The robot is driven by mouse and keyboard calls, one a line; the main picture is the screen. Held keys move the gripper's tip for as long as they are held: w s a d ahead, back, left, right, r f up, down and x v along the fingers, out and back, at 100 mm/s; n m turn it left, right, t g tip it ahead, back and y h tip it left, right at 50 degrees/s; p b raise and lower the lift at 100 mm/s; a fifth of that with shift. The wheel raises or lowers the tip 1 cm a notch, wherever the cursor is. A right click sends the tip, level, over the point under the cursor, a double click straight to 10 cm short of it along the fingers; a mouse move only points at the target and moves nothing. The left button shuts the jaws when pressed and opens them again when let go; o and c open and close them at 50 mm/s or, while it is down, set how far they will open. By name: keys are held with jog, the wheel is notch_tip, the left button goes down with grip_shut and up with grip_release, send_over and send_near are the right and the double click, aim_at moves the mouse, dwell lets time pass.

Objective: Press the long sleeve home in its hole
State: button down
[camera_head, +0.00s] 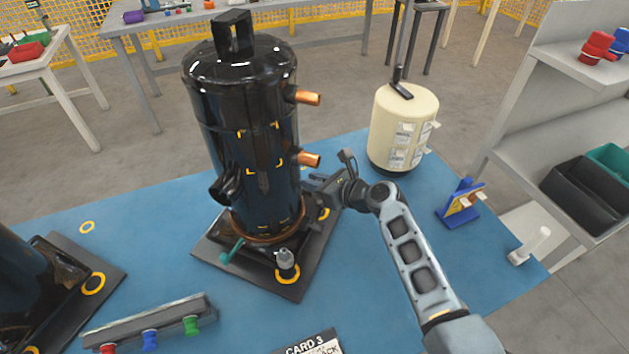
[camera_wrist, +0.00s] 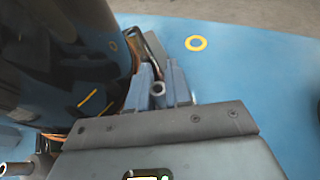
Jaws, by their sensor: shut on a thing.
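My gripper (camera_head: 318,184) is low at the right side of the tall black compressor, close to its base plate (camera_head: 291,288). A yellow ring (camera_head: 324,213) marks the plate's right corner just below my gripper.
The black compressor (camera_head: 262,190) stands close beside my gripper, with copper stubs (camera_head: 308,159) above it. A grey and black fitting (camera_head: 286,263) stands at the plate's front corner. A cream tank (camera_head: 402,125) stands behind right. The blue mat (camera_head: 365,290) is clear at front right.

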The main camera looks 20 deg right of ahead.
jog(key=shift+f+b, duration=0.85)
jog(key=shift+f, duration=0.35)
jog(key=c, duration=1)
grip_release()
jog(key=shift+s, duration=0.1)
jog(key=shift+p+v, duration=0.35)
jog(key=shift+v, duration=3.55)
jog(key=shift+d, duration=0.1)
